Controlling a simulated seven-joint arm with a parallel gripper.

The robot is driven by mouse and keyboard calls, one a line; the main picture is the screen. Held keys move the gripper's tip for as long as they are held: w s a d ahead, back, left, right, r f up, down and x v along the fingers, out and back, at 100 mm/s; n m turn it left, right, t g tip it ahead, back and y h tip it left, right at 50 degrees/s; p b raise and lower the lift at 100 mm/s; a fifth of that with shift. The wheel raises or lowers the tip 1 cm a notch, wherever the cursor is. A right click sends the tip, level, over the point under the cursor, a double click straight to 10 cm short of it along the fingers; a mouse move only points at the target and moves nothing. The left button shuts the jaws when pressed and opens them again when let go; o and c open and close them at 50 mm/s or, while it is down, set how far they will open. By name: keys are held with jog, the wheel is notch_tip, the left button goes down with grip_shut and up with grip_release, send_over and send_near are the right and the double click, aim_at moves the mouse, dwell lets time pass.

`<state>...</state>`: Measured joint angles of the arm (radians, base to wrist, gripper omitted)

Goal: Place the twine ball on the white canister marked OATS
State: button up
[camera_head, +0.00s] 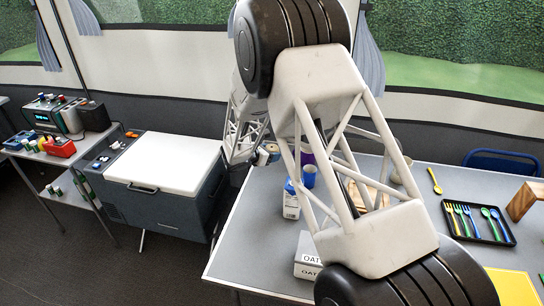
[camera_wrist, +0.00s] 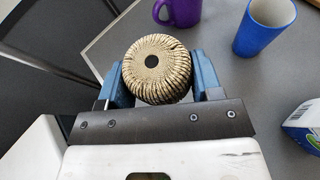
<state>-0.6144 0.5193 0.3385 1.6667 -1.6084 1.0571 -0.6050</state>
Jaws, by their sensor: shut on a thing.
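The twine ball (camera_wrist: 157,72) is a beige wound ball with a dark round hole in its middle. My gripper (camera_wrist: 160,80) is shut on it, with a blue finger on either side. In the head view my gripper (camera_head: 267,151) is small and far off, near the table's left back edge, and the ball is hard to make out there. The white canister marked OATS (camera_head: 308,272) stands near the table's front left edge. My arm partly covers its right side. My gripper is well behind it, to the upper left in the picture. The canister does not show in the wrist view.
Between gripper and canister stand a carton (camera_head: 291,205) and a blue cup (camera_head: 309,177), with a purple mug (camera_wrist: 180,10) behind. A black cutlery tray (camera_head: 478,224) and wooden block (camera_head: 524,200) are at right. A white-lidded cooler (camera_head: 165,163) stands left of the table.

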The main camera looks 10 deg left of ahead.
notch_tip(320, 180, up, 14)
jog(key=m+g+h, duration=0.2)
jog(key=m, duration=0.1)
send_over(314, 249)
jog(key=shift+f, duration=2.8)
jog(key=shift+f, duration=2.2)
jog(key=shift+f, duration=0.1)
jog(key=shift+f, duration=1.7)
